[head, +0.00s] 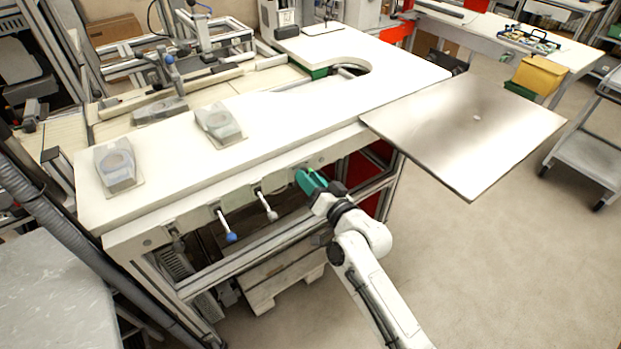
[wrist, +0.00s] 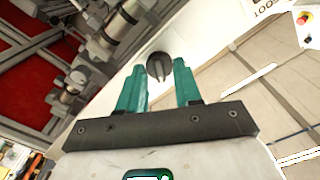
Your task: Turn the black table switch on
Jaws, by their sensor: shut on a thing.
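The black table switch (wrist: 159,66) is a round knob with a raised bar, on the white front panel of the table. In the wrist view it sits between the tips of my two teal fingers. My gripper (wrist: 160,75) is shut on it. In the head view my gripper (head: 308,181) is at the front edge of the white table (head: 300,95), right of two levers. The switch is hidden behind my fingers there. I cannot read the switch's setting from its bar.
A blue-tipped lever (head: 230,236) and a white-tipped lever (head: 271,213) stick out of the panel left of my gripper. A metal plate (head: 465,135) juts out at right. A wooden pallet (head: 280,280) lies beneath.

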